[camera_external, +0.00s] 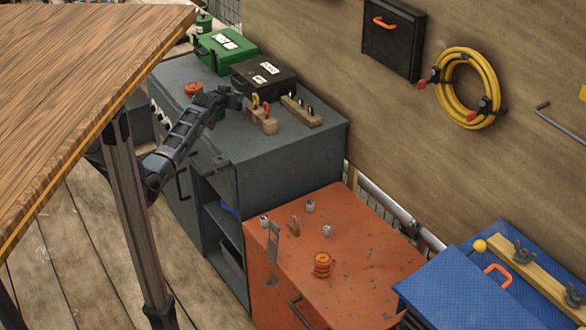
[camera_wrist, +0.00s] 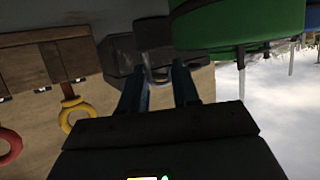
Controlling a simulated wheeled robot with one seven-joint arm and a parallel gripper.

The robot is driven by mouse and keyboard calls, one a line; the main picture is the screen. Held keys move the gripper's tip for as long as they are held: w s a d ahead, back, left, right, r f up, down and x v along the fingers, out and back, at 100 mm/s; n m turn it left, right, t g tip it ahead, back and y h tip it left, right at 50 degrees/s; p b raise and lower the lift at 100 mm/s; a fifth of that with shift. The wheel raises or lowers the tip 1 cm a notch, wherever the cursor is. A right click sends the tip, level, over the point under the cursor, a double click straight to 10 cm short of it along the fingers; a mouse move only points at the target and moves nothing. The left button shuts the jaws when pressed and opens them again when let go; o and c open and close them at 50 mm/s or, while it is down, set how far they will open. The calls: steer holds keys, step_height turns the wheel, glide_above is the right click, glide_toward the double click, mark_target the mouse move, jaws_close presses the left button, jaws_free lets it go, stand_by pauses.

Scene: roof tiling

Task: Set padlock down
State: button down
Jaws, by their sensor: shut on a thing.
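My gripper (camera_external: 236,97) is above the dark grey cabinet top (camera_external: 310,160), close to the black case. In the wrist view my gripper's two fingers (camera_wrist: 160,82) are closed around a small metal loop, which looks like the shackle of the padlock (camera_wrist: 153,34). The padlock's body seems to be the dark block beyond the fingertips. In the external view the padlock is too small and hidden to make out. I cannot tell whether it touches a surface.
A wooden block with yellow and red tags (camera_external: 262,121) and a longer pegged block (camera_external: 301,110) stand right of my gripper. The black case (camera_external: 263,76) and green case (camera_external: 226,47) are behind. An orange spool (camera_external: 193,89) is left. The cabinet's front right top is clear.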

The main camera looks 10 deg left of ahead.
step_height(320, 180, up, 15)
steer(key=b, duration=0.1)
steer(key=s+d+b, duration=0.5)
steer(key=d, duration=0.5)
steer(key=s+d+n+b, duration=0.1)
steer(key=s+d+b, duration=0.5)
steer(key=d, duration=0.3)
steer(key=s+d+b, duration=0.5)
steer(key=d, duration=0.5)
steer(key=s+d+n+y+b, duration=0.2)
steer(key=s+d+b, duration=0.35)
steer(key=s, duration=1.25)
steer(key=s+d+n+y+b, duration=0.1)
steer(key=s+d+y+b, duration=0.2)
steer(key=s+b, duration=1.05)
steer(key=s+f+p, duration=0.2)
steer(key=f, duration=1)
steer(key=s+f+p, duration=0.2)
steer(key=f, duration=1.1)
steer(key=shift+w+a+f+b, duration=0.8)
steer(key=shift+w+f+b, duration=0.05)
steer(key=shift+w+f, duration=0.9)
steer(key=shift+w+a+f+b, duration=0.85)
steer(key=shift+w+f, duration=0.85)
steer(key=shift+f, duration=0.2)
steer(key=shift+w+a+f+b, duration=0.8)
steer(key=shift+w+f, duration=0.9)
steer(key=shift+f, duration=0.1)
